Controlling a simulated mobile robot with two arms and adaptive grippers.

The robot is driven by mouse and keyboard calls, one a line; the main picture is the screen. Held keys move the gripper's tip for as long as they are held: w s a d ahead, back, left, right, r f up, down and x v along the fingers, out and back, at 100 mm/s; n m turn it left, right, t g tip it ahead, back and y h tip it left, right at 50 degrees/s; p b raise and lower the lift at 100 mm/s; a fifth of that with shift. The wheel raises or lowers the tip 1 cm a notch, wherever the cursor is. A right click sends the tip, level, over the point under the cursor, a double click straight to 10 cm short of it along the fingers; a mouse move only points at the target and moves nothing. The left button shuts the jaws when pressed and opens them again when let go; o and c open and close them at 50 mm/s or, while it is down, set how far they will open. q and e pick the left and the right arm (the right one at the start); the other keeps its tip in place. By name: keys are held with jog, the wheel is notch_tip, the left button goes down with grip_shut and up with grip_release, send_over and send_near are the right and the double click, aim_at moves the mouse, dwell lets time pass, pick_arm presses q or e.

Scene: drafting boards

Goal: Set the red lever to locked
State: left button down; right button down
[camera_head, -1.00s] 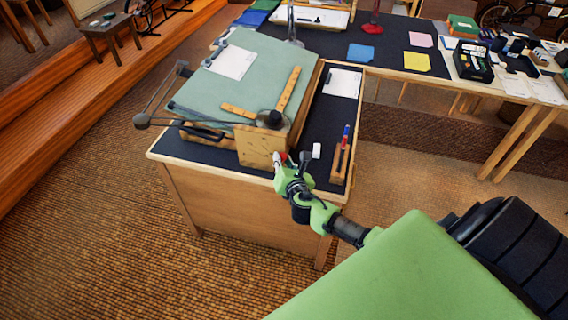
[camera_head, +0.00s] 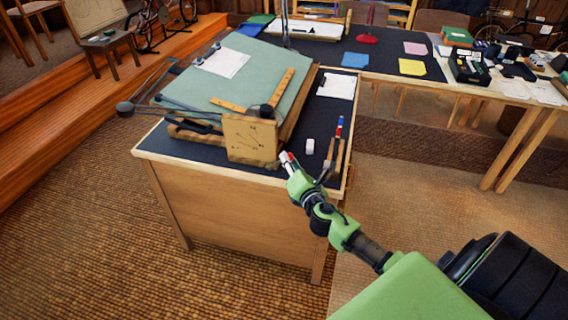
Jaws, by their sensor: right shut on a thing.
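The tilted green drafting board (camera_head: 240,80) stands on a dark-topped wooden desk. At its near right corner is a wooden panel (camera_head: 250,138) with thin dark lines on its face. The red lever (camera_head: 283,157) shows only as a small red patch just right of the panel's lower edge. My right gripper (camera_head: 287,161) is shut on it, with the arm reaching in from the lower right. The fingers hide most of the lever, and I cannot read any locked mark. My left gripper is not in view.
A white block (camera_head: 310,146) and a wooden holder (camera_head: 335,158) with red and blue items stand on the desk close to my right gripper. A white sheet (camera_head: 337,86) lies behind them. Carpet in front of the desk is clear.

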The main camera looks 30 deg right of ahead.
jog(key=shift+s+d+f+b, duration=0.2)
jog(key=shift+s+f+b, duration=0.15)
jog(key=shift+f, duration=0.35)
jog(key=shift+s+d+f+b, duration=0.25)
jog(key=shift+f+b, duration=0.1)
jog(key=shift+f, duration=0.35)
jog(key=shift+s+f, duration=0.1)
jog(key=shift+f, duration=0.2)
jog(key=shift+s+a+f, duration=0.1)
jog(key=shift+f, duration=0.1)
jog(key=c, duration=1.8)
grip_release()
jog(key=shift+c, duration=0.2)
jog(key=shift+o, duration=0.3)
jog(key=shift+w+r, duration=0.1)
jog(key=shift+w, duration=0.1)
jog(key=shift+r, duration=0.1)
jog(key=shift+s, duration=0.15)
jog(key=v, duration=1.1)
jog(key=shift+s, duration=0.35)
